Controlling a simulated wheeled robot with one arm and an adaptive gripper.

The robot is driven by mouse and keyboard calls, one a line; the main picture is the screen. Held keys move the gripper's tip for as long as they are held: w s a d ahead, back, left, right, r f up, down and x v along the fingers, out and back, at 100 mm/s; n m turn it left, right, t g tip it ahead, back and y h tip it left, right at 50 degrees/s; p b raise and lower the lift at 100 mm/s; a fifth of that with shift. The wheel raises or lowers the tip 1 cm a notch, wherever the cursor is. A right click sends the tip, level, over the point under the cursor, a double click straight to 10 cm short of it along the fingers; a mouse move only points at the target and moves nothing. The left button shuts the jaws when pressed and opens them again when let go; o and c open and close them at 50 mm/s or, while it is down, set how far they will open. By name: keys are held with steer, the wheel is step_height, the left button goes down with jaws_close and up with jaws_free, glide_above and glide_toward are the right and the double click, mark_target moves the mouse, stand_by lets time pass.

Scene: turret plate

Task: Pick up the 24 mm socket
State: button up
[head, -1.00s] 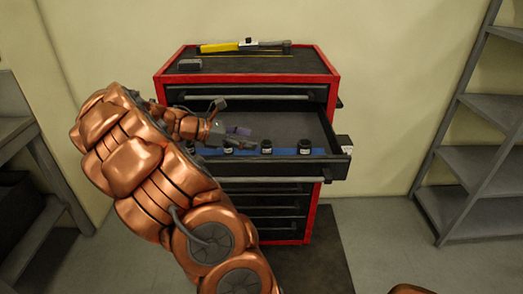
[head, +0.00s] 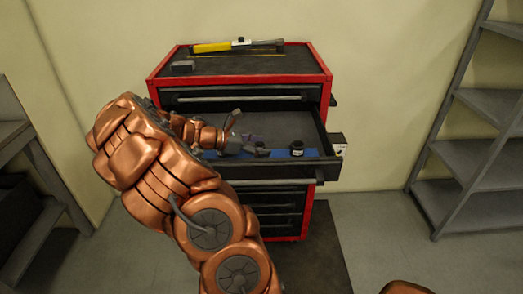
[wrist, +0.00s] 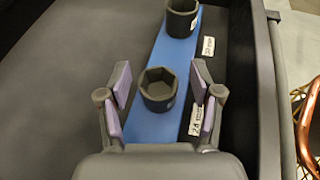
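My gripper (wrist: 160,82) is open, with its two purple-padded fingers apart in the wrist view. A dark socket with a hexagonal opening (wrist: 158,92) stands upright on the blue strip (wrist: 172,62) between the fingers, with a gap on both sides. The white label (wrist: 196,119) beside it appears to read 24, tilted in view. A second dark socket (wrist: 182,20) stands farther along the strip, beside another label (wrist: 208,46). In the head view my gripper (head: 250,144) is low in the open drawer, hiding part of the strip, and one socket (head: 297,149) shows to its right.
The open drawer (head: 325,162) belongs to a red tool cabinet (head: 156,92). Its side wall (wrist: 266,90) runs close to the right of the strip in the wrist view. The drawer floor left of the strip (wrist: 70,70) is bare. A yellow-handled tool (head: 212,47) lies on top.

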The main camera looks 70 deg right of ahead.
jaws_close()
stand_by(0.3)
